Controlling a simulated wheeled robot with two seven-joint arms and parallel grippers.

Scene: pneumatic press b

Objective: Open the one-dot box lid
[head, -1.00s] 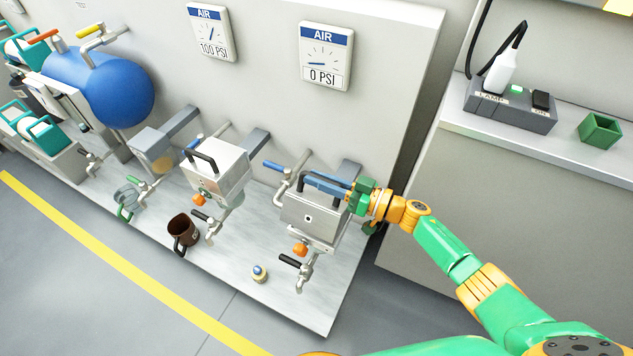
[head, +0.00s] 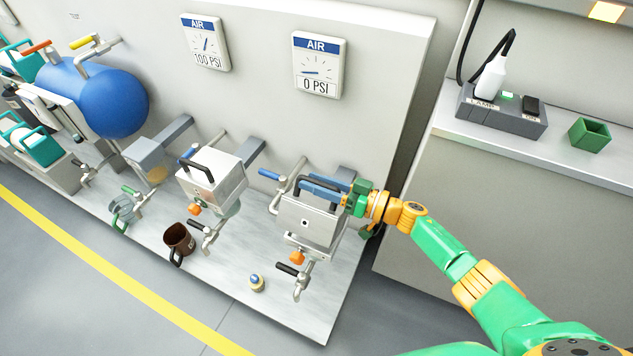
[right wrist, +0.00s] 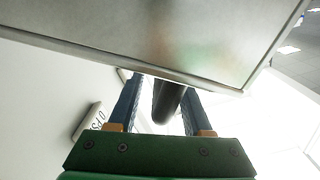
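The one-dot box (head: 305,238) is a silver metal box at the right end of the bench, with a single dark dot on its face. Its lid appears closed, and a dark bar handle (right wrist: 168,102) stands on it. My right gripper (head: 309,183) reaches in from the right at the handle. In the right wrist view its two blue fingers (right wrist: 157,95) stand apart on either side of the handle. A gap shows on the left, and the handle lies close to the right finger. My left gripper is not in view.
A second silver box (head: 212,180) with a black handle stands to the left. A blue-handled valve (head: 270,175) sits close beside the one-dot box. A brown mug (head: 180,243) and a small round item (head: 257,283) stand on the bench. The right gauge (head: 319,65) reads 0 PSI.

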